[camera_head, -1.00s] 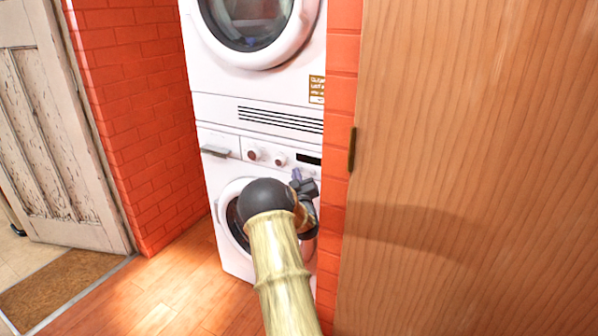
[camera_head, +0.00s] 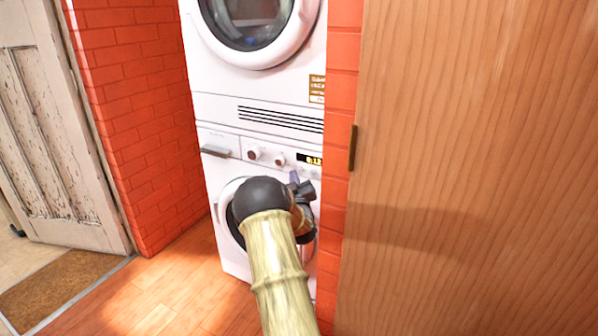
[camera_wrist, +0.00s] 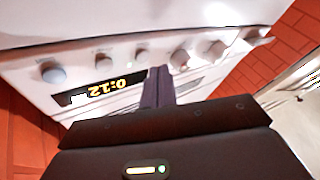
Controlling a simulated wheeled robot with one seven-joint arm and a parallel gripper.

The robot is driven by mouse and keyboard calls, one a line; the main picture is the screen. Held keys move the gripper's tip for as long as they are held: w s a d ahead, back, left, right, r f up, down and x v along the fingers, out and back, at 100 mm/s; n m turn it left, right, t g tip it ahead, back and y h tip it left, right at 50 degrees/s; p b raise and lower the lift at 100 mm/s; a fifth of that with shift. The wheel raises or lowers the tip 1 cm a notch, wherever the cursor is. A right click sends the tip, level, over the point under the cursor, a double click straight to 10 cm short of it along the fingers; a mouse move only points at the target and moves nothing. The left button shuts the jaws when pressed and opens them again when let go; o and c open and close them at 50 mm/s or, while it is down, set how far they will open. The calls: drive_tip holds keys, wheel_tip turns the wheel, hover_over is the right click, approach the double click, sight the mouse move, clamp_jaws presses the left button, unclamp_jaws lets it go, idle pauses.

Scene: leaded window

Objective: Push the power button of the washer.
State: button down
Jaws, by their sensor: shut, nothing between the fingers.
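The washer (camera_head: 222,168) is the lower white machine of a stacked pair, with a round door partly hidden behind my arm. I cannot tell whether the fingertips touch a button.
A second white machine (camera_head: 215,75) with a round door is stacked above. A brick wall (camera_head: 130,110) stands at left, and a brick strip (camera_head: 342,90) and wooden panel (camera_head: 470,150) close in at right. Wooden floor (camera_head: 175,290) is clear at front left.

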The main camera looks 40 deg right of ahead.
drive_tip(key=a, duration=0.1)
drive_tip(key=s+a, duration=0.1)
drive_tip(key=a, duration=0.1)
drive_tip(key=s+a, duration=0.1)
drive_tip(key=a, duration=0.1)
drive_tip(key=shift+b, duration=0.35)
drive_tip(key=s+a+f+g+y, duration=0.2)
drive_tip(key=s+a+g+y, duration=0.1)
drive_tip(key=a, duration=0.5)
drive_tip(key=s+a+f+m+g+y, duration=0.1)
drive_tip(key=s+a+f+g+y, duration=0.15)
drive_tip(key=a, duration=0.55)
drive_tip(key=s+a+f+g+y, duration=0.1)
drive_tip(key=s+a+g+y, duration=0.25)
drive_tip(key=a, duration=0.45)
drive_tip(key=s+a+n+g+y, duration=0.1)
drive_tip(key=s+a+g, duration=0.2)
drive_tip(key=s+a, duration=0.3)
drive_tip(key=s+a+f+n+g+y+p, duration=0.1)
drive_tip(key=s+a, duration=0.5)
drive_tip(key=s, duration=0.7)
drive_tip(key=shift+a+f+g, duration=0.25)
drive_tip(key=shift+g, duration=0.65)
